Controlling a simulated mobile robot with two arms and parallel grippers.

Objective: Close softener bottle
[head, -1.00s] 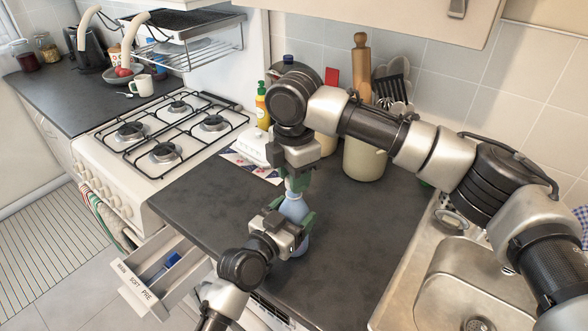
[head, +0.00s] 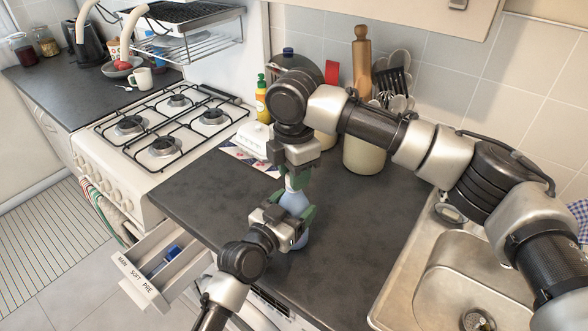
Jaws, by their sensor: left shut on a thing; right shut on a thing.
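The light-blue softener bottle (head: 293,203) stands on the dark counter (head: 222,197), partly hidden by both grippers. My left gripper (head: 296,225) comes in from the lower left and is shut on the bottle's body. My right gripper (head: 294,183) points down from above and is shut at the bottle's top, on what seems to be its cap. The cap is mostly hidden between the fingers, so I cannot tell whether it is seated on the neck.
An open detergent drawer (head: 168,262) juts out at lower left, with something blue inside. The gas stove (head: 165,135) is left. A utensil crock (head: 364,155) and yellow bottle (head: 262,103) stand behind. The sink (head: 455,275) is right. The counter right of the bottle is clear.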

